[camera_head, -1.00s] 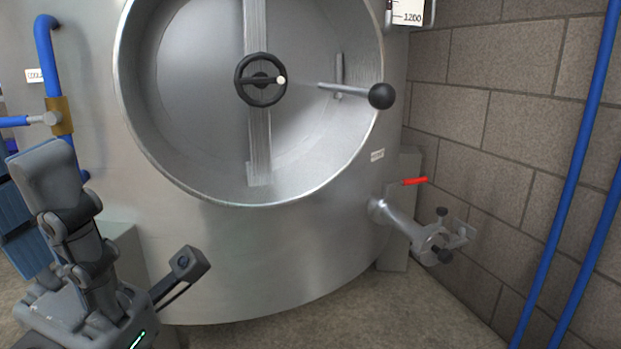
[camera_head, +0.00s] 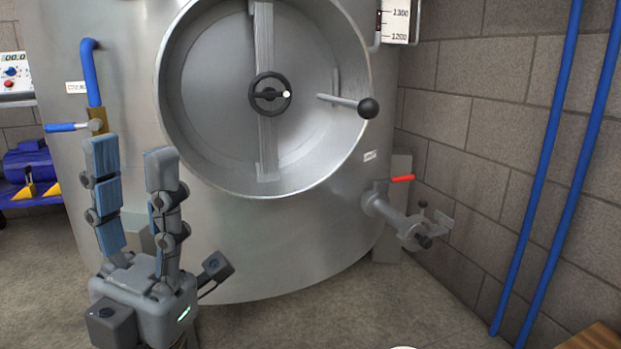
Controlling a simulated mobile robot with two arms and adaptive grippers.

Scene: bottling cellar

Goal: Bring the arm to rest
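My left gripper (camera_head: 131,160) stands upright at the lower left of the head view, fingers pointing up. Its two blue-padded fingers are apart with nothing between them. It is in front of the left part of a large steel tank (camera_head: 290,245) and I see no contact with it. The tank has a round door (camera_head: 215,125) with a black handwheel (camera_head: 270,93) and a ball-ended lever (camera_head: 350,103). My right gripper does not show.
Blue pipes (camera_head: 556,170) run along the block wall. A blue pipe with a valve (camera_head: 91,75) is behind my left gripper.

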